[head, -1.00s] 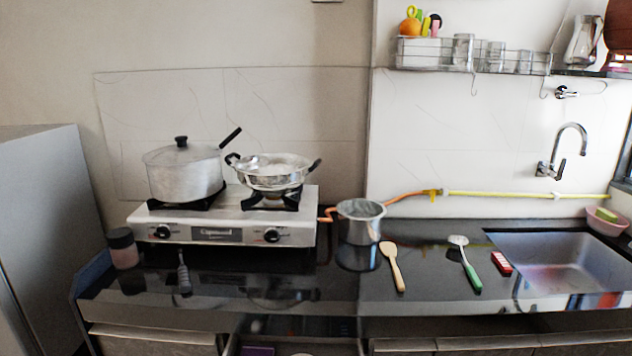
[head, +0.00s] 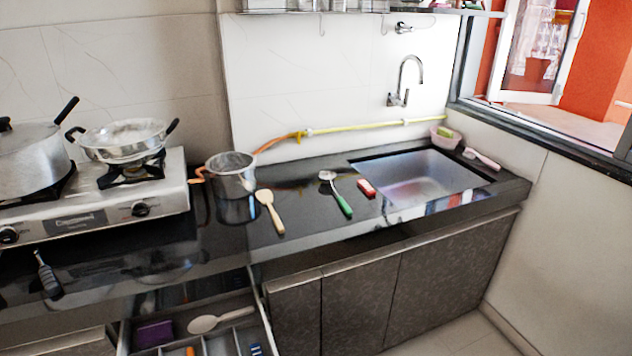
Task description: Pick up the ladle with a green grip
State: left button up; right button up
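The ladle with a green grip (head: 341,203) lies on the black counter, left of the sink. Its pale head points to the back and its green grip points toward the front edge. A wooden spatula (head: 270,211) lies to its left and a small red item (head: 366,188) lies close to its right. Neither of my grippers shows in the head view.
A metal pot (head: 232,176) stands behind the spatula. The sink (head: 425,172) is on the right, and the gas stove (head: 130,204) with two pots is on the left. An open drawer (head: 262,312) with utensils sticks out below the counter. The window (head: 535,50) is at upper right.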

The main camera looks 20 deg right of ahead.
aim_at(327, 176)
jog(key=i+l, duration=0.15)
jog(key=l, duration=0.25)
jog(key=i+l+u, duration=0.15)
jog(key=l, duration=0.25)
jog(key=i+l, duration=0.1)
jog(key=l, duration=0.3)
